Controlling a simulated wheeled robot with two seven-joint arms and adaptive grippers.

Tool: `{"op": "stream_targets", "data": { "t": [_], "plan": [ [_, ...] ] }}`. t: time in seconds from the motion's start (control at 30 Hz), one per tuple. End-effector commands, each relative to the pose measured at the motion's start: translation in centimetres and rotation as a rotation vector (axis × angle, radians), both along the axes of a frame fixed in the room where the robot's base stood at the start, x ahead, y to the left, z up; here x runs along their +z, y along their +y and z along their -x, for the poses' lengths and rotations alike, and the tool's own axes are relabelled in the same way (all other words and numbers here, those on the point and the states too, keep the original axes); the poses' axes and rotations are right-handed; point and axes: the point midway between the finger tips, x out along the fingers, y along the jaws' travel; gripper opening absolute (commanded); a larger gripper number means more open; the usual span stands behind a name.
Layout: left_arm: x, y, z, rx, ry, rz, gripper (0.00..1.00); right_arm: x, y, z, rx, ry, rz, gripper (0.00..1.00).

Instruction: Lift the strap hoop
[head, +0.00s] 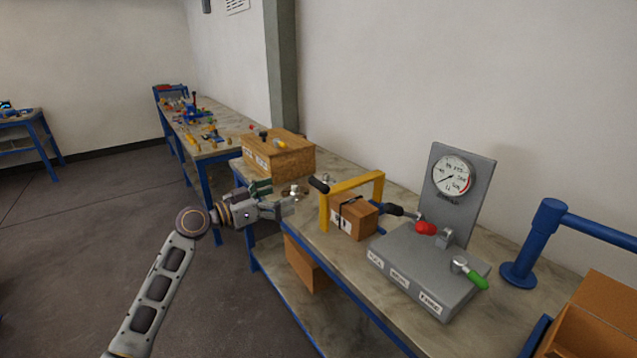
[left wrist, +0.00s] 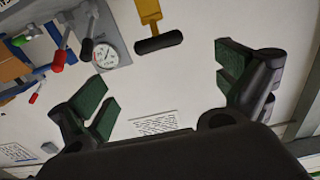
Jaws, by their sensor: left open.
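A small brown box (head: 363,222) with a dark strap around it stands on the bench. I cannot tell whether a strap hoop stands up from its top. A yellow frame (head: 325,216) with a black grip (head: 319,184) stands around or beside the box. In the left wrist view, a yellow bar (left wrist: 149,12) ends in a black grip (left wrist: 160,42) beyond the fingers. My left gripper (head: 284,198) is open and empty, left of the frame and apart from it. Its green-padded fingers are spread wide in the left wrist view (left wrist: 166,82). My right gripper is out of view.
Right of the box, a grey panel (head: 405,262) carries a gauge (head: 453,176), a red-knobbed lever (head: 426,228) and a green lever (head: 478,282). A larger brown box (head: 279,158) stands behind my left gripper. A blue post (head: 541,240) stands at the right.

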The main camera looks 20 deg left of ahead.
Motion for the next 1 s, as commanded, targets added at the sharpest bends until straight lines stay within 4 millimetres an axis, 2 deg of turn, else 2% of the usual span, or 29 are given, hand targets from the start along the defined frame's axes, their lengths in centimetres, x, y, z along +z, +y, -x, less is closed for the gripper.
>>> {"op": "stream_targets", "data": {
  "t": [0.47,1.0],
  "plan": [
    [0.2,-2.9,-3.7,-0.001,-0.001,0.001,1.0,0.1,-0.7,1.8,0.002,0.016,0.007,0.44],
    [0.1,-6.6,-8.4,-0.001,0.001,0.001,1.0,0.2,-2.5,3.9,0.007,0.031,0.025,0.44]
  ]
}}
